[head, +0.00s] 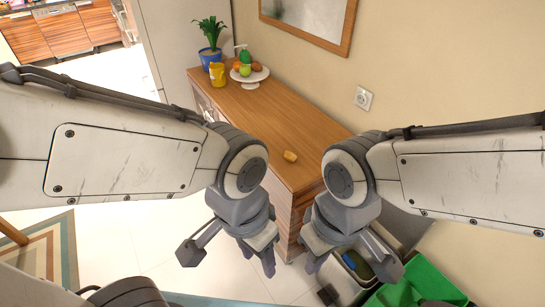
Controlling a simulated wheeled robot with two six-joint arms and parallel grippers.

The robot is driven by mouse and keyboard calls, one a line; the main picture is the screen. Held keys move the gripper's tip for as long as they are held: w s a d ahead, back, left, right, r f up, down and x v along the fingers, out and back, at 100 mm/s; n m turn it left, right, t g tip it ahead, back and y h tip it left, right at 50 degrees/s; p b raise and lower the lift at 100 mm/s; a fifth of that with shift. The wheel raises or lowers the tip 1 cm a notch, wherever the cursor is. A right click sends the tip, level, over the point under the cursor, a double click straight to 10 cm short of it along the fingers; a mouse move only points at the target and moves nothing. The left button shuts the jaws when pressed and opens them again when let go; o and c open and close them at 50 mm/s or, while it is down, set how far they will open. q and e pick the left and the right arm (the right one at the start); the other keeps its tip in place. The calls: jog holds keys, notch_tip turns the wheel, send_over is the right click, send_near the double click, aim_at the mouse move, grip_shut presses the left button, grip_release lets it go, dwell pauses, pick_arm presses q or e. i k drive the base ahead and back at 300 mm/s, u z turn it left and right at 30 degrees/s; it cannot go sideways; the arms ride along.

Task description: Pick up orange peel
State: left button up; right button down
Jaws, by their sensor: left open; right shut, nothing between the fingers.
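A small orange-yellow piece, apparently the orange peel (290,156), lies on the wooden cabinet top (265,120) near its front end, between my two arms. My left gripper (229,258) is open and empty, pointing down in front of the cabinet, over the floor. My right gripper (346,262) is shut with nothing in it, pointing down beside the cabinet's near right corner, over the bins. Both grippers are apart from the peel, which is in plain sight.
A white fruit stand (249,80) with several fruits, a yellow mug (217,74) and a blue-potted plant (210,56) stand at the cabinet's far end. A grey bin (345,285) and a green-lined bin (425,280) stand at the lower right. The wall borders the cabinet's right.

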aim_at(291, 157)
jog(key=z, duration=0.35)
jog(key=k, duration=0.5)
jog(key=z, duration=0.55)
jog(key=i, duration=0.75)
jog(key=u, duration=1.1)
jog(key=i, duration=0.7)
jog(key=u, duration=0.8)
